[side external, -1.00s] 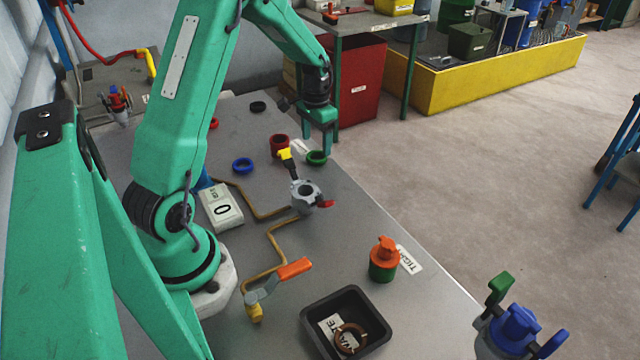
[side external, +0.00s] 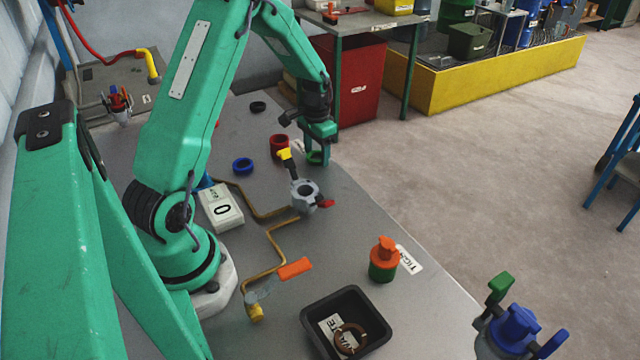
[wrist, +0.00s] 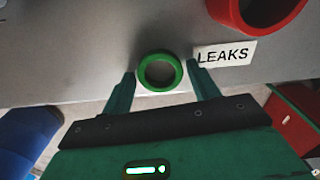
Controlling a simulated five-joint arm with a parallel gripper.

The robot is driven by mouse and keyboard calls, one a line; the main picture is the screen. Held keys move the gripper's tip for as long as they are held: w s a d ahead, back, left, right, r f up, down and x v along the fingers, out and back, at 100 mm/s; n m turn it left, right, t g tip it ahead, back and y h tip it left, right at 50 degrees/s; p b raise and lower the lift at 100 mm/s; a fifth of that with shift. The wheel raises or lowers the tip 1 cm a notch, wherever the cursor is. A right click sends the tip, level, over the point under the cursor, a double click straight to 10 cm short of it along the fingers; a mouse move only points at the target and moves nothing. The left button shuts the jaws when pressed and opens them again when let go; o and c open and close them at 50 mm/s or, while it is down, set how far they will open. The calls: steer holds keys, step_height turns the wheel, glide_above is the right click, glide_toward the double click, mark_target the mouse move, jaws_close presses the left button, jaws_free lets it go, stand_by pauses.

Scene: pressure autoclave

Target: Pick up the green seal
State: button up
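The green seal (wrist: 142,71) is a ring lying on the grey bench, near the edge. In the wrist view my gripper (wrist: 161,74) is open, with one finger on each side of the seal. There is a small gap between the seal and each finger. In the side view my gripper (side external: 319,153) is low at the far right edge of the bench, and its fingers partly hide the green seal (side external: 313,158). I cannot tell exactly how high the fingertips are above the bench.
A red ring (side external: 279,146) and a blue ring (side external: 242,166) lie to the left. A LEAKS label (wrist: 224,54) lies beside the seal. A grey valve with a yellow-topped handle (side external: 305,196) stands nearby. A black waste tray (side external: 310,318) and an orange-green container (side external: 384,262) are nearer the camera.

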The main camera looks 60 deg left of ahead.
steer(key=c, duration=0.6)
steer(key=shift+r, duration=0.1)
steer(key=shift+c, duration=0.2)
steer(key=shift+r, duration=0.4)
step_height(320, 180, up, 3)
steer(key=shift+r, duration=0.1)
steer(key=d+r, duration=0.6)
steer(key=d, duration=0.5)
steer(key=shift+s+d+r, duration=0.25)
steer(key=shift+d+r, duration=0.1)
steer(key=shift+r, duration=0.05)
steer(key=shift+s, duration=0.1)
steer(key=s+d+r, duration=0.2)
steer(key=s+d, duration=0.1)
steer(key=s, duration=0.8)
steer(key=shift+d, duration=0.25)
